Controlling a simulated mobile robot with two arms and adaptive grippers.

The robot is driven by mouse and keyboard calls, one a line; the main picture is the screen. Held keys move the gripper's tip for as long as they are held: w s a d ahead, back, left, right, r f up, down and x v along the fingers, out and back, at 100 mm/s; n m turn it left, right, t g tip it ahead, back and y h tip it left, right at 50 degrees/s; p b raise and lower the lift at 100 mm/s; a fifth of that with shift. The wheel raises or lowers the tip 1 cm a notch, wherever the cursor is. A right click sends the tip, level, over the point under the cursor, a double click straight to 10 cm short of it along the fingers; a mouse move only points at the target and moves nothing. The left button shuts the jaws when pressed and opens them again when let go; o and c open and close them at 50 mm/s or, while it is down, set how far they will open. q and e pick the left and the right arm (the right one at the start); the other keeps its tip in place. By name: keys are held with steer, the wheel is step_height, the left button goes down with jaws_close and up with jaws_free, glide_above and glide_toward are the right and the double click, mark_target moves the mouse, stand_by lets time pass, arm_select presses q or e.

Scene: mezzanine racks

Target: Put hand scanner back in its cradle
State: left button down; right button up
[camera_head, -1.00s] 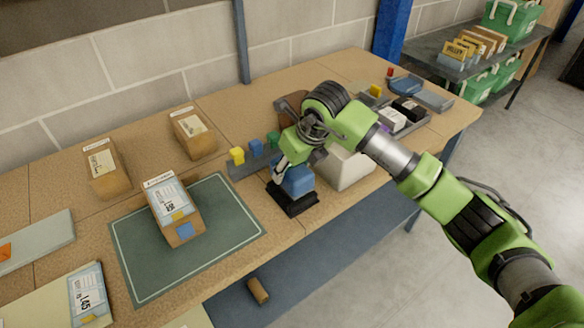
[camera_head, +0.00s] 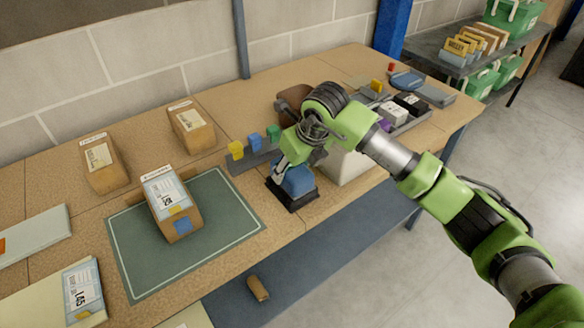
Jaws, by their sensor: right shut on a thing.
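The hand scanner (camera_head: 297,182) is blue and sits at the black cradle (camera_head: 293,201) near the front edge of the workbench. Its lower end appears to be in the cradle, though I cannot tell whether it is fully seated. My right gripper (camera_head: 284,165) is shut on the scanner from above. The gripper and its arm hide the scanner's upper part. My left gripper is not in the view.
A green mat (camera_head: 225,217) with a labelled carton (camera_head: 171,204) lies left of the cradle. A rail with coloured blocks (camera_head: 254,143) stands behind it. A white bin (camera_head: 347,166) stands close on the right. A brown roll (camera_head: 258,289) lies on the lower shelf.

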steer(key=shift+r, duration=0.1)
steer(key=o, duration=1.4)
